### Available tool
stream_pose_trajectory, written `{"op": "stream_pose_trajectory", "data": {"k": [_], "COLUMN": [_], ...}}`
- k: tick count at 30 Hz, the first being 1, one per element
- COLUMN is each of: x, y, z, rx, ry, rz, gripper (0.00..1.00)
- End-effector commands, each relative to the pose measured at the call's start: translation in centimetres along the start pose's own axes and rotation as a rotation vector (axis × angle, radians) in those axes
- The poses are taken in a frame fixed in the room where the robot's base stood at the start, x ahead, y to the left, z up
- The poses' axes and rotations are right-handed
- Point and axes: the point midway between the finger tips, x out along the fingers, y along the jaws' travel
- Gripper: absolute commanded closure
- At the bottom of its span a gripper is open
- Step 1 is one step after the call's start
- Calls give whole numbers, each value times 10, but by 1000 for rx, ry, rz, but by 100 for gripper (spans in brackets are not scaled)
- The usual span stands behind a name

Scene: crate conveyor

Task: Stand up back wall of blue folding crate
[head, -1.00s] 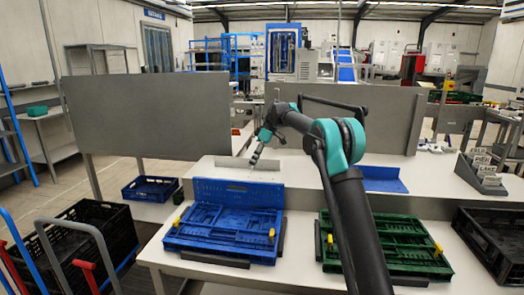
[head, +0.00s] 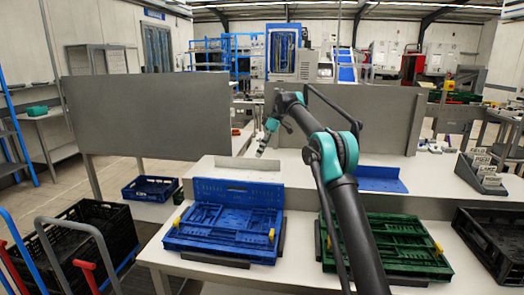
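The blue folding crate (head: 176,238) sits on the white table at centre left, with yellow latches at its left and right sides. Its back wall (head: 238,192) stands up along the rear edge, while the other panels lie folded flat inside. My gripper (head: 261,152) is above and behind the back wall, to its right, apart from it. The gripper is small and dark in this view, and its fingers cannot be made out clearly.
A green folded crate (head: 400,240) lies on the table to the right, partly behind my arm. A black crate (head: 490,240) is at the far right. A grey panel (head: 160,115) stands behind at the left. A blue crate (head: 150,188) sits lower left.

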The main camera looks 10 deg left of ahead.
Motion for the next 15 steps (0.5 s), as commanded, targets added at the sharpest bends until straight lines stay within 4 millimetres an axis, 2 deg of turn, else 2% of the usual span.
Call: {"op": "stream_pose_trajectory", "data": {"k": [6, 15], "x": [-8, -8], "y": [5, 5], "z": [1, 1], "rx": [0, 0], "ry": [0, 0], "rz": [0, 0], "gripper": [72, 72]}}
